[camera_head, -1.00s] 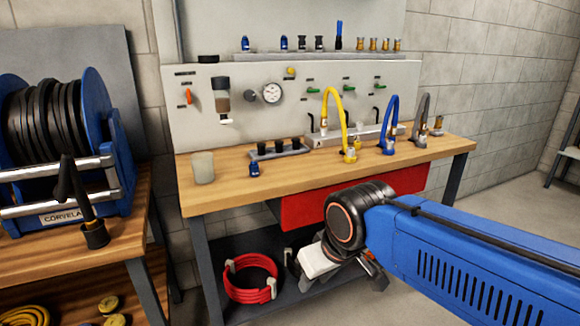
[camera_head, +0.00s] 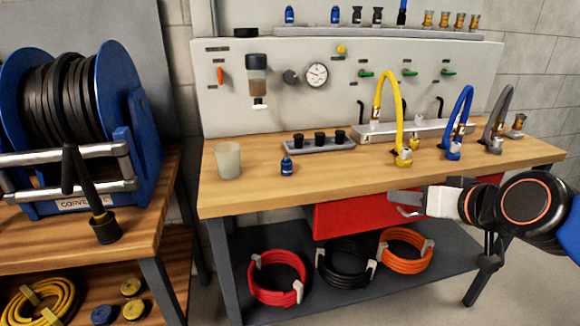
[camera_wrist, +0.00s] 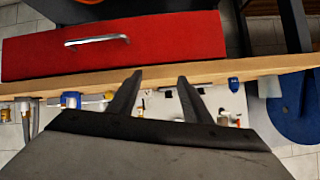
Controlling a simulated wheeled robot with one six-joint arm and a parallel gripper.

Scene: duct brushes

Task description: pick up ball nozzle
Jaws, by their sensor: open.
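No part is plainly marked as the ball nozzle, and I cannot tell which one it is. A small blue fitting (camera_head: 287,166) stands upright on the wooden bench top near its front left. On the upper shelf stand blue nozzles (camera_head: 335,15), black nozzles (camera_head: 357,15) and several brass nozzles (camera_head: 443,19). My gripper (camera_head: 406,203) is at the right in the head view, in front of the red drawer and below the bench top. In the wrist view its two fingers (camera_wrist: 160,78) are apart with nothing between them. It touches none of these parts.
The bench top (camera_head: 250,194) has a frosted cup (camera_head: 228,161), a grey holder with black cups (camera_head: 320,147), and yellow (camera_head: 382,90), blue and grey hoses. The red drawer (camera_head: 345,218) is below. Coiled hoses (camera_head: 277,277) lie on the lower shelf. The bench's front middle is clear.

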